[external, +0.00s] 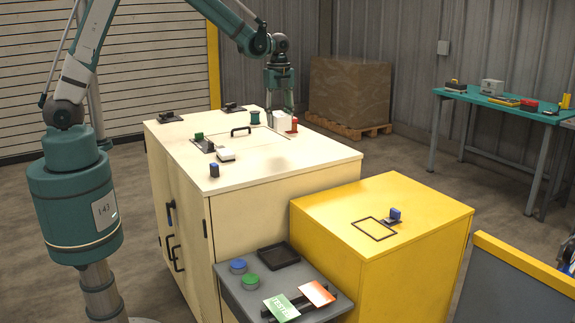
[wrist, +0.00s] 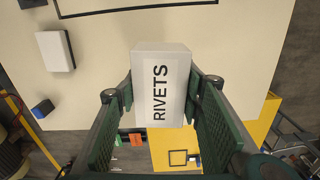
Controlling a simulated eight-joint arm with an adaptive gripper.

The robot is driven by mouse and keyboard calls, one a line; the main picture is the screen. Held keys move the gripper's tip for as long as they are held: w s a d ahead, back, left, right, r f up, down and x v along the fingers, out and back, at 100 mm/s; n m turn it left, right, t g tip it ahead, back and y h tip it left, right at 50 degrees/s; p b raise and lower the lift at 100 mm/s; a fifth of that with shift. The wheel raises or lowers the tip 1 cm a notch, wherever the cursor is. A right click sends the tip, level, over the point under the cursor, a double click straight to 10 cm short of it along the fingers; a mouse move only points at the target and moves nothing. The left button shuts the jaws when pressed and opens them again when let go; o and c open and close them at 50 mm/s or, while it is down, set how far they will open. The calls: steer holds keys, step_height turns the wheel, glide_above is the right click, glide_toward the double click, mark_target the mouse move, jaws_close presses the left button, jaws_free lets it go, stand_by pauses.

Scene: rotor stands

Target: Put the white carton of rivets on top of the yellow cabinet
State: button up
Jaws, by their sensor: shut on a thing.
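My gripper (external: 281,108) is shut on the white carton of rivets (wrist: 160,88). The carton is a small box with "RIVETS" on its label, held upright between the two green fingers. In the external view the carton (external: 281,122) shows over the far right part of the cream cabinet's top (external: 300,155). I cannot tell whether it touches that top. The yellow cabinet (external: 430,213) stands lower, in front and to the right. Its top has a black square outline (external: 374,229) with bare yellow inside. The yellow cabinet also shows in the wrist view (wrist: 262,125).
A blue-and-grey item (external: 394,215) sits right beside the outline. A red item (external: 294,126) and a green spool (external: 255,117) are near the carton. A grey stand (external: 235,290) abuts the yellow cabinet.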

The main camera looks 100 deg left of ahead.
steer(key=shift+w+d, duration=0.1)
steer(key=shift+n, duration=0.8)
steer(key=w+d+f, duration=0.1)
steer(key=w+d, duration=0.1)
steer(key=d, duration=0.1)
steer(key=w+d+f, duration=0.1)
steer(key=w+d, duration=0.1)
steer(key=d, duration=0.2)
steer(key=w+d+f, duration=0.2)
steer(key=d, duration=0.1)
steer(key=shift+w+d+f+b, duration=0.1)
steer(key=shift+w+d+b, duration=0.2)
steer(key=shift+w, duration=0.05)
steer(key=w+d+f+n, duration=0.1)
steer(key=w+d+f, duration=0.15)
steer(key=d, duration=0.45)
steer(key=w+d+f+n, duration=0.1)
steer(key=w+d+f, duration=0.15)
steer(key=d, duration=0.45)
steer(key=d+f+n+b, duration=0.3)
steer(key=d+f+b, duration=0.2)
steer(key=d+f, duration=0.3)
steer(key=s+d+f+n+b, duration=0.1)
steer(key=d+f+n+b, duration=0.2)
steer(key=d, duration=1.3)
step_height(320, 180, down, 6)
steer(key=shift+s+d+r+n+b, duration=0.15)
steer(key=shift+d+n+b, duration=0.2)
steer(key=shift+b, duration=0.6)
